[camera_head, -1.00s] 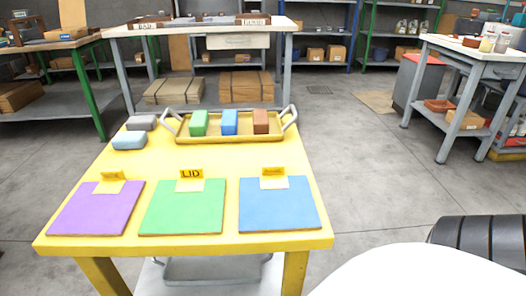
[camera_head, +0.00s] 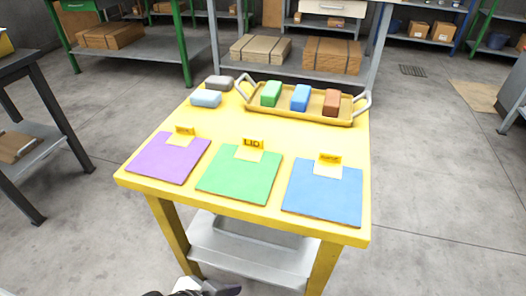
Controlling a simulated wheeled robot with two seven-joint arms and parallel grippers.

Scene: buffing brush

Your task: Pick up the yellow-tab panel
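Three flat panels lie side by side on the yellow table (camera_head: 345,232): a purple panel (camera_head: 165,160), a green panel (camera_head: 238,178) and a blue panel (camera_head: 322,197). Each has a standing yellow tab at its far edge. The green panel's tab (camera_head: 253,144) reads "LID". The purple panel's tab (camera_head: 185,131) and blue panel's tab (camera_head: 329,158) are too small to read surely. Part of what seems to be my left gripper (camera_head: 208,288) shows at the bottom edge, below and apart from the table; its fingers are not clear. My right gripper is out of view.
A yellow tray (camera_head: 300,115) with raised handles holds green, blue and brown blocks behind the panels. Grey (camera_head: 219,83) and light-blue (camera_head: 206,99) blocks sit at its left. A grey shelf (camera_head: 245,250) is under the table. A dark-legged table (camera_head: 40,90) stands left. Floor is open at right.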

